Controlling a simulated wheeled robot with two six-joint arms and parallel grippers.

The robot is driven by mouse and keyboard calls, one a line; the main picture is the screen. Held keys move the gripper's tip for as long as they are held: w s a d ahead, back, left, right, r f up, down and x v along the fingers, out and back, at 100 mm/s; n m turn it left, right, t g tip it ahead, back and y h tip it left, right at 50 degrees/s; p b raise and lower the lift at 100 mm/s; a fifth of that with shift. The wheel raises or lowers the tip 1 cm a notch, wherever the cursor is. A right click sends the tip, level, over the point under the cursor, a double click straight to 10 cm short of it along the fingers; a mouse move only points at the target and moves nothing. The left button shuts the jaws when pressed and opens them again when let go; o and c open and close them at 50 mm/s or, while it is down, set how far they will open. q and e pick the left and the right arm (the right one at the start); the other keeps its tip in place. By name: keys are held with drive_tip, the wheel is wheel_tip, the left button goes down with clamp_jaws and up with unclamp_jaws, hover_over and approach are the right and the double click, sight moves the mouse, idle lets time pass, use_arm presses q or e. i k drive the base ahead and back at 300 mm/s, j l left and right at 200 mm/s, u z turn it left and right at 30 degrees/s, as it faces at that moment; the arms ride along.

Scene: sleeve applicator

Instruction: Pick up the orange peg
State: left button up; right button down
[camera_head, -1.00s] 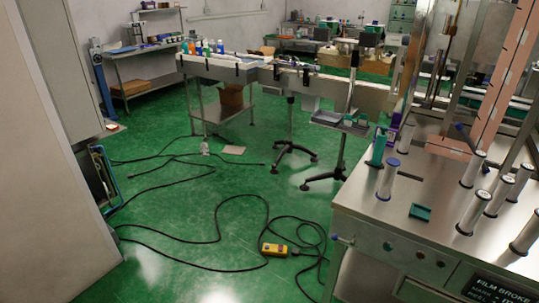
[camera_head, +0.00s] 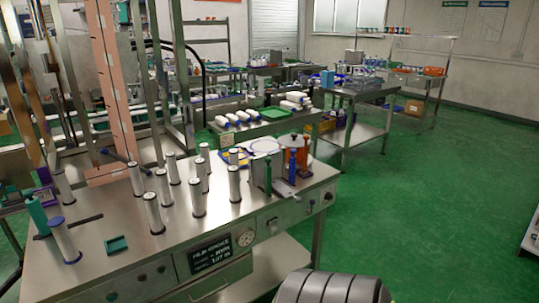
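A slim orange-red peg (camera_head: 305,155) stands upright at the right end of the steel machine table (camera_head: 180,262), in the head view. It stands close to a blue peg (camera_head: 292,165) and a green peg (camera_head: 267,176), beside a grey metal block (camera_head: 281,178). Its lower end is partly hidden.
Several white rollers with dark ends, such as one (camera_head: 153,214), stand on the table left of the pegs. A small teal tray (camera_head: 116,246) lies at the table's front left. Green floor (camera_head: 430,215) to the right is clear.

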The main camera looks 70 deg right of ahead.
sight(304, 172)
drive_tip(key=z, duration=2.5)
drive_tip(key=u, duration=0.3)
drive_tip(key=i+l, duration=0.05)
